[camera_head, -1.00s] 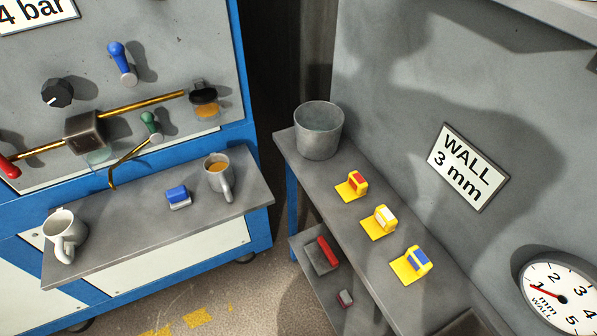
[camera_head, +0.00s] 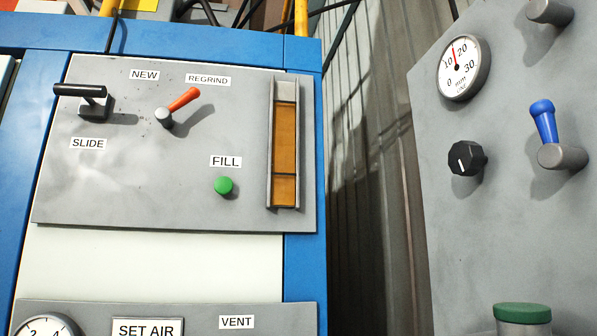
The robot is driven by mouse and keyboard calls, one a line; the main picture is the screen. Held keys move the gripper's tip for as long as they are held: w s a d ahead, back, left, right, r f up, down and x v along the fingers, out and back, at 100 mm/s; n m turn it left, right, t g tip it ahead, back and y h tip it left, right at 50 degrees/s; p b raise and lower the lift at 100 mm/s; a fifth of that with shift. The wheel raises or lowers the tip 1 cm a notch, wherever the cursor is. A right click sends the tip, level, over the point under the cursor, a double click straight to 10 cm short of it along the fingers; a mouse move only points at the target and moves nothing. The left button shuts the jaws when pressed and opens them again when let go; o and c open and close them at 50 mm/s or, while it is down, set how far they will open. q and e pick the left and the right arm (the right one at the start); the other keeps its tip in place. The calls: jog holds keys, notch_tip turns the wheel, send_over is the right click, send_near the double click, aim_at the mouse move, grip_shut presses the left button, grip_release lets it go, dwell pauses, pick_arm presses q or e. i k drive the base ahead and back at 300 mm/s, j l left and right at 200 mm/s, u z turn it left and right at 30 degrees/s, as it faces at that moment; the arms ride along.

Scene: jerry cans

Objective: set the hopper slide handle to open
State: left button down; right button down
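The hopper slide handle (camera_head: 80,91) is a black bar on a grey block at the upper left of a grey panel (camera_head: 130,185). The bar lies roughly level and its end points left. A white label reading SLIDE (camera_head: 88,144) sits below it. No open or shut mark shows beside the handle. Neither of my grippers is in view.
The same panel has an orange-red lever (camera_head: 182,103) below the NEW and REGRIND labels, a green FILL button (camera_head: 224,186) and an amber sight window (camera_head: 285,140). A right-hand panel carries a gauge (camera_head: 464,68), black knob (camera_head: 467,158) and blue lever (camera_head: 545,125).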

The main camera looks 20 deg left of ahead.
aim_at(87, 92)
jog(key=u, duration=1.95)
